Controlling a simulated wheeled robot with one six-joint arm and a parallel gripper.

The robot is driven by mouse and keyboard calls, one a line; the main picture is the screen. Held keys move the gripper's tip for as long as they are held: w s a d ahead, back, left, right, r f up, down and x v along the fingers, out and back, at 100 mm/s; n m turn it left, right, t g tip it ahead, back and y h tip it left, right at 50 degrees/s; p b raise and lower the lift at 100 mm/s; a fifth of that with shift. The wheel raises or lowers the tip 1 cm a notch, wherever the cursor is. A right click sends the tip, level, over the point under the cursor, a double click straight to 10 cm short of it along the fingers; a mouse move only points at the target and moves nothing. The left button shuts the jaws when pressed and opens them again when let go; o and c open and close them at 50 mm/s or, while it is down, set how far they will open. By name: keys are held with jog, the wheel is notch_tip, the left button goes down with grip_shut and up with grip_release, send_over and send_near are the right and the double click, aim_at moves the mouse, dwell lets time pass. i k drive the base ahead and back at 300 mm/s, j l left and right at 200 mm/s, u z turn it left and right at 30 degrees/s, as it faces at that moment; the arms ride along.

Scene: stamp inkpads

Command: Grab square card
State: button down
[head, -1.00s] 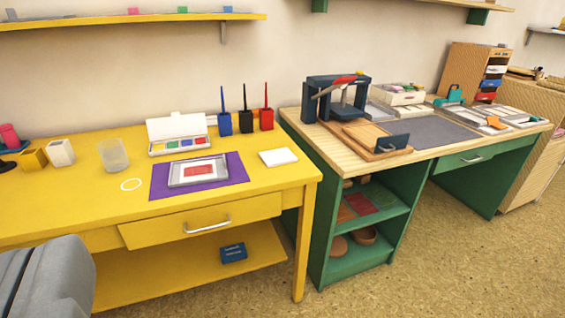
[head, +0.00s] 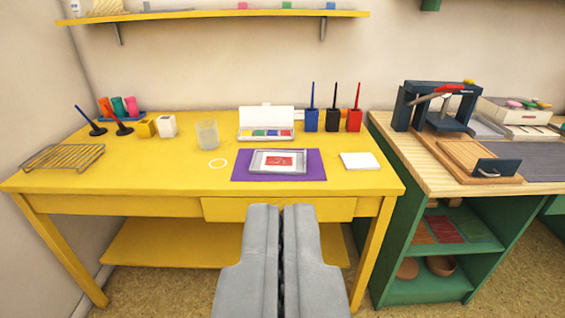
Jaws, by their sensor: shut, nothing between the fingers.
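A flat white square piece (head: 360,161), which looks like a card or a small stack of cards, lies on the right part of the yellow table (head: 130,185). A grey tray (head: 303,161) on a purple mat (head: 240,170) holds a white piece with a red print (head: 280,161). My gripper (head: 281,210) is shut and empty. In the picture it is in front of the table's drawer, below the mat and to the left of the white square piece.
A paint set (head: 266,133), a blue pot (head: 311,120), a black pot (head: 332,121) and a red pot (head: 354,121) stand behind the mat. A clear cup (head: 207,134) and a wire rack (head: 62,158) are to the left. A green bench (head: 430,290) adjoins on the right.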

aim_at(264, 161)
jog(key=i+l, duration=0.2)
jog(key=i, duration=0.4)
jog(key=i+l, duration=0.15)
jog(key=i, duration=0.45)
